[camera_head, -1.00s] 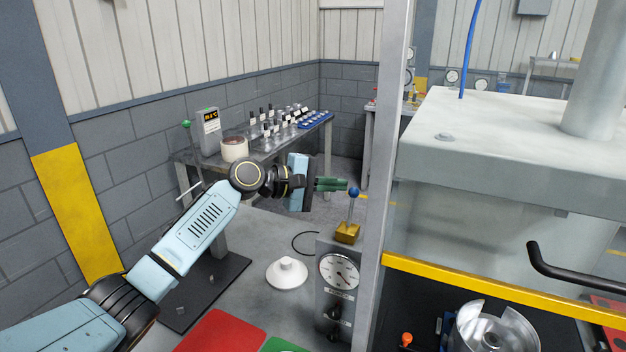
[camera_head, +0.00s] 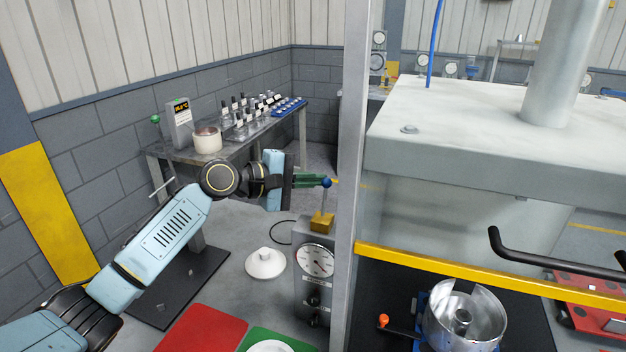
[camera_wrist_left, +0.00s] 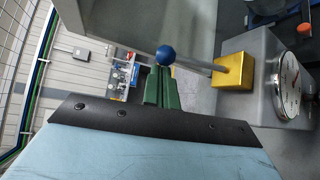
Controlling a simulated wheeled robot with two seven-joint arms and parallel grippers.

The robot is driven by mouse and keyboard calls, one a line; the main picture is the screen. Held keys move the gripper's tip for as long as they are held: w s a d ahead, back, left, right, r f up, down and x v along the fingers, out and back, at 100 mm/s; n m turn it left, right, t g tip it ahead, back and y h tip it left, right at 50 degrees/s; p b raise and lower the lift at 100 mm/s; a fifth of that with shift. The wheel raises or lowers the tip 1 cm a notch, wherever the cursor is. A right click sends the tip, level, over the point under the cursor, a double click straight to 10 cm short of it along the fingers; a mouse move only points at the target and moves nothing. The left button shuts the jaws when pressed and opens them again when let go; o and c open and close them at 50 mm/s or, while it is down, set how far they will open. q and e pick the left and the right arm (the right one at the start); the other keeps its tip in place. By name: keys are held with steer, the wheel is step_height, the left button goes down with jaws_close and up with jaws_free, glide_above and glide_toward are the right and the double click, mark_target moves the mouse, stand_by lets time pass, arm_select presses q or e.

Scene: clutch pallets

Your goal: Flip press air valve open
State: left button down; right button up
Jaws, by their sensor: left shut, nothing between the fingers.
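The air valve is a brass block (camera_head: 321,223) with a grey lever and a blue ball knob (camera_head: 327,183). It sits on top of a grey control box (camera_head: 314,285) with a round gauge. The lever stands nearly upright in the head view. My left gripper (camera_head: 315,181) is shut and empty, its green fingertips at the blue knob. In the left wrist view the knob (camera_wrist_left: 166,56) shows right at the green fingertips (camera_wrist_left: 163,82), with the brass block (camera_wrist_left: 233,72) to the right. Whether they touch is unclear. My right gripper is not in view.
The press frame's grey post (camera_head: 351,140) stands just right of the valve, with a yellow bar (camera_head: 480,275) at its side. A white cone-shaped piece (camera_head: 265,263) and red mat (camera_head: 203,328) lie below. A workbench (camera_head: 165,150) stands behind my arm.

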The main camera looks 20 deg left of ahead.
arm_select(q)
steer(key=shift+s+b, duration=0.2)
steer(key=shift+b, duration=0.15)
steer(key=shift+s+m+t+b, duration=0.15)
steer(key=shift+m+t+b, duration=0.15)
steer(key=shift+b, duration=0.1)
steer(key=shift+s+m+t+h+b, duration=0.3)
steer(key=shift+h+b, duration=0.2)
steer(key=shift+b, duration=0.35)
steer(key=s+m+t+h+b, duration=0.2)
steer(key=s+m+h+b, duration=0.1)
steer(key=b, duration=1)
steer(key=shift+s+a+m, duration=0.1)
steer(key=shift+s+m, duration=0.1)
steer(key=shift+m, duration=0.5)
steer(key=shift+h+b, duration=0.3)
steer(key=shift+b, duration=0.05)
steer(key=shift+s+r, duration=0.1)
